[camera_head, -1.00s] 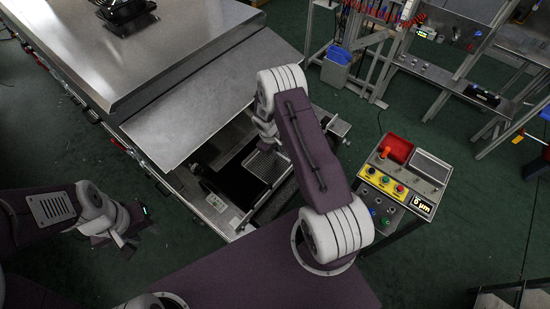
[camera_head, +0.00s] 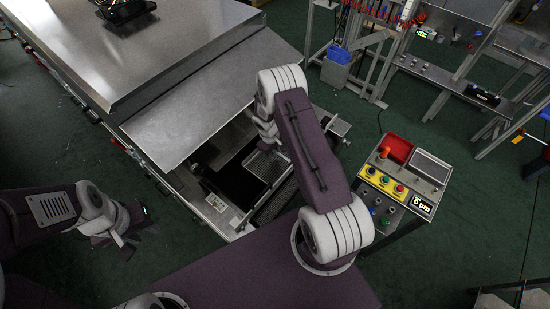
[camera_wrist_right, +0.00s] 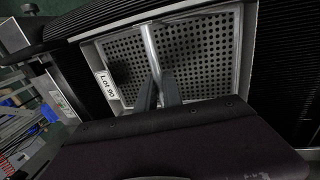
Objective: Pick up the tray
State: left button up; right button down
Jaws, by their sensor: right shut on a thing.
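The tray (camera_wrist_right: 205,52) is a metal tray with a perforated floor, a pale rim and a "Lot 90" label, seen in the right wrist view. In the head view a small part of the tray (camera_head: 268,163) shows inside the dryer's open end, beside my right arm. My right gripper (camera_wrist_right: 158,90) is shut on the tray, at a grey bar-like part over its floor; the exact contact is hard to make out. In the head view its fingertips are hidden by the arm. My left gripper (camera_head: 127,241) is at lower left, away from the tray; its finger gap is unclear.
The dryer's metal hood (camera_head: 190,110) slopes over the opening, close to my right arm. Dark ribbed belt (camera_wrist_right: 280,75) lies beside the tray. A control box (camera_head: 405,180) with coloured buttons stands at right.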

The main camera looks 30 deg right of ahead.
dwell(0.4)
notch_tip(320, 180, up, 18)
jog(key=b, duration=0.1)
dwell(0.3)
